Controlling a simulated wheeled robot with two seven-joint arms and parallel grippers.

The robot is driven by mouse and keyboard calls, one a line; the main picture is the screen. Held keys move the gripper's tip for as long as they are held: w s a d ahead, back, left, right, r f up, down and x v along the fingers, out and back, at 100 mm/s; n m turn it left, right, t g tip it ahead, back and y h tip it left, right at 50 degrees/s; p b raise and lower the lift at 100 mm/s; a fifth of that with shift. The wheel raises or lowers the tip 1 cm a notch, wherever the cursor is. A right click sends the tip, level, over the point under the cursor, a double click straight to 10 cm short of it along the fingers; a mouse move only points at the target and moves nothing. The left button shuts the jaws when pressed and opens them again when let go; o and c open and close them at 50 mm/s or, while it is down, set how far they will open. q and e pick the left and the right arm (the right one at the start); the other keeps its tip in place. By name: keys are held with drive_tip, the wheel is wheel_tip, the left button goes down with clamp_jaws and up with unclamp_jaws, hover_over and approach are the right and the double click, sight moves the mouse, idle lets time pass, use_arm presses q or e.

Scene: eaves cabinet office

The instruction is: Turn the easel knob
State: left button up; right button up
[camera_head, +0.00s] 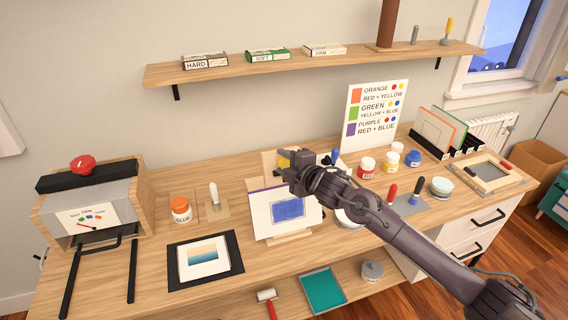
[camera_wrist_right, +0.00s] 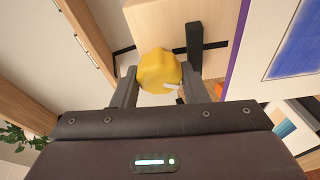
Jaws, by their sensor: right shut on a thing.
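The easel knob (camera_wrist_right: 159,70) is a yellow, rounded knob with a small white pointer mark; it sits between the fingers of my right gripper (camera_wrist_right: 156,84) in the right wrist view. The fingers are shut on it from both sides. In the head view my right gripper (camera_head: 290,162) is at the upper back of the easel, and the knob is mostly hidden there. The easel (camera_wrist_right: 170,30) has a pale wooden board. A canvas with a blue rectangle (camera_head: 288,209) stands tilted on the easel's front. My left gripper is not in view.
My right arm crosses above the workbench (camera_head: 150,268). Paint jars (camera_head: 367,166) and a colour chart (camera_head: 374,112) stand to the right. A shelf (camera_head: 320,66) runs along the wall.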

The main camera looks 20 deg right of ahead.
drive_tip(key=shift+w+d+f, duration=0.1)
drive_tip(key=shift+d+f, duration=0.05)
drive_tip(key=shift+d, duration=0.2)
idle(0.4)
drive_tip(key=o, duration=0.8)
drive_tip(key=shift+o, duration=0.8)
drive_tip(key=shift+a+f, duration=0.1)
drive_tip(key=shift+d, duration=0.25)
drive_tip(key=b+v, duration=0.2)
drive_tip(key=v, duration=0.6)
drive_tip(key=shift+a, duration=0.1)
